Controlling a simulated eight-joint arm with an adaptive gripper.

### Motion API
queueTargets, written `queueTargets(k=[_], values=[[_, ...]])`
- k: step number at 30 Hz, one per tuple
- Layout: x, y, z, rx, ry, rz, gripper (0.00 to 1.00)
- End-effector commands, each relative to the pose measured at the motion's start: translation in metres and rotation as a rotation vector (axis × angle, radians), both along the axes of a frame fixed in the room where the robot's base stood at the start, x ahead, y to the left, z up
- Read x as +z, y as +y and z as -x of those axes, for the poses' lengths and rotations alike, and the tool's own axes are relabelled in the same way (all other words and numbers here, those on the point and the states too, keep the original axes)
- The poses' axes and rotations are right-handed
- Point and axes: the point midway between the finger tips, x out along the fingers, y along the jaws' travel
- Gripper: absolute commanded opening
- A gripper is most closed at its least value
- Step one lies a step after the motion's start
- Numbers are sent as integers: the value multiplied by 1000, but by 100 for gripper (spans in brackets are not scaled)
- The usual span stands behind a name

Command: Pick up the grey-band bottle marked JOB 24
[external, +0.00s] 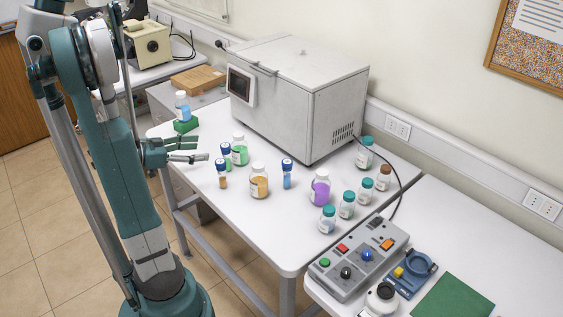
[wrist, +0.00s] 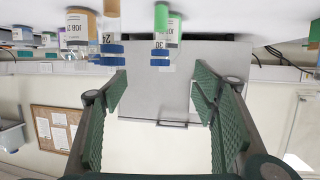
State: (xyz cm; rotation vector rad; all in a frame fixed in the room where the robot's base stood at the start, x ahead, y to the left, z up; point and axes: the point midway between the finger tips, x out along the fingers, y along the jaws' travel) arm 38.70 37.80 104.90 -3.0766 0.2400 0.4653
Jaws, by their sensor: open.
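My gripper (external: 203,149) is open and empty, at the left of the table group, pointing right toward the nearest vials. In the upside-down wrist view its fingers (wrist: 160,82) are spread with nothing between them. There a white-labelled bottle (wrist: 76,28) with amber contents reads "JOB 2" and a digit I cannot read; a vial partly covers it. I cannot make out a grey band. An amber bottle with a white cap (external: 259,182) stands mid-table in the external view and may be the same one. A white-capped green bottle (external: 240,152) stands left of it.
Blue-capped vials, amber (external: 222,177), green (external: 226,158) and blue (external: 287,175), stand close by. A purple bottle (external: 320,190) and several teal-capped bottles stand right. A large grey machine (external: 300,95) blocks the back. A bottle (external: 183,107) sits on a green block. The table's front strip is clear.

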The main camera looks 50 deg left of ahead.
Motion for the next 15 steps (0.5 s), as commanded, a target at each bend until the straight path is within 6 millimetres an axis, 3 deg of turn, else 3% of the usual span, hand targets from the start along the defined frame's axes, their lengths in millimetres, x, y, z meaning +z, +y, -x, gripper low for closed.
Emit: queueTargets(k=[15], values=[[38, 0, 0, 0, 0, 0, 59]])
